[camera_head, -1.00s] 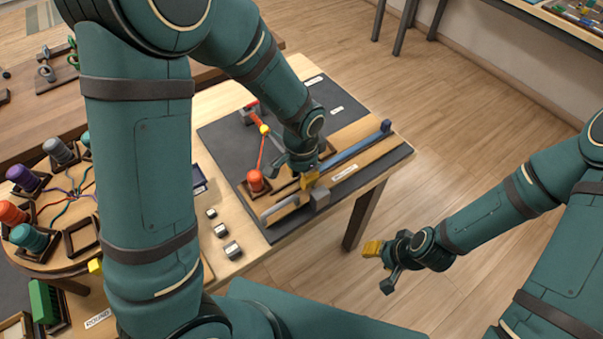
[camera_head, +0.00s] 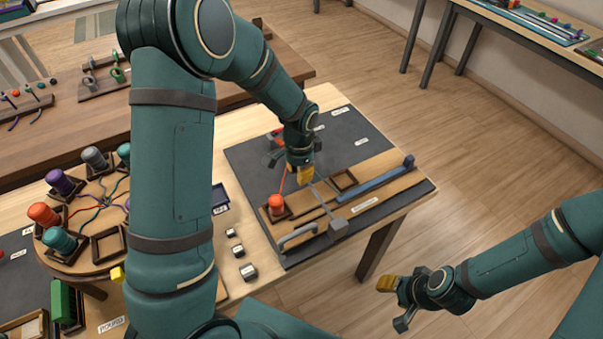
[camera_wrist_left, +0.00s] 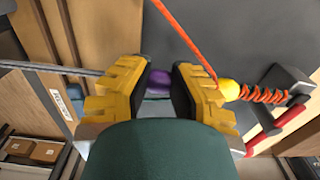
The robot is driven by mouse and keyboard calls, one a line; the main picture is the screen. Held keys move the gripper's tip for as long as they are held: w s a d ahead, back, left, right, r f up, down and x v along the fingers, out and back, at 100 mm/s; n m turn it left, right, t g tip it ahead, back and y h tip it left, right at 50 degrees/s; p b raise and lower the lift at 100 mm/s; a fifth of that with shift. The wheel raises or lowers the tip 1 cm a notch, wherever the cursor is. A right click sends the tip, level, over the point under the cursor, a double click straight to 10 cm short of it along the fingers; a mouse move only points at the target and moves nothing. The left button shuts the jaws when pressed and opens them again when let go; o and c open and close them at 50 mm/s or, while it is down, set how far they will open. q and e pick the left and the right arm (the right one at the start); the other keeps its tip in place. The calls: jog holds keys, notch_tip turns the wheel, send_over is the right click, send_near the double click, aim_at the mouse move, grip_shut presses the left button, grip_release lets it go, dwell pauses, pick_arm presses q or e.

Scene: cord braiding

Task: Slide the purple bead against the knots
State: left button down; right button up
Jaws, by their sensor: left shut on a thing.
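My left gripper (camera_head: 300,170) is low over the dark board, beside the upright orange cord. In the left wrist view its yellow fingers (camera_wrist_left: 157,90) are closed around the purple bead (camera_wrist_left: 159,78), which shows partly in the narrow gap between dark pads. A yellow bead (camera_wrist_left: 229,90) sits just right of the right finger. Knotted orange-red cord (camera_wrist_left: 262,95) runs from it to a grey clamp (camera_wrist_left: 293,82). A loose orange cord (camera_wrist_left: 183,37) rises from the yellow bead. My right gripper (camera_head: 396,302) hangs off the table at right; its opening is unclear.
An orange bobbin (camera_head: 277,205) stands on the board just in front of the left gripper. A grey rod reaches from the gripper towards a grey block (camera_head: 338,226). A blue bar (camera_head: 375,185) lies right. A round stand with several bobbins (camera_head: 62,240) is left.

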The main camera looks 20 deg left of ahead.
pick_arm(q)
jog(key=c, duration=1.1)
grip_release()
jog(key=shift+f, duration=0.1)
notch_tip(320, 180, up, 12)
jog(key=shift+r, duration=0.1)
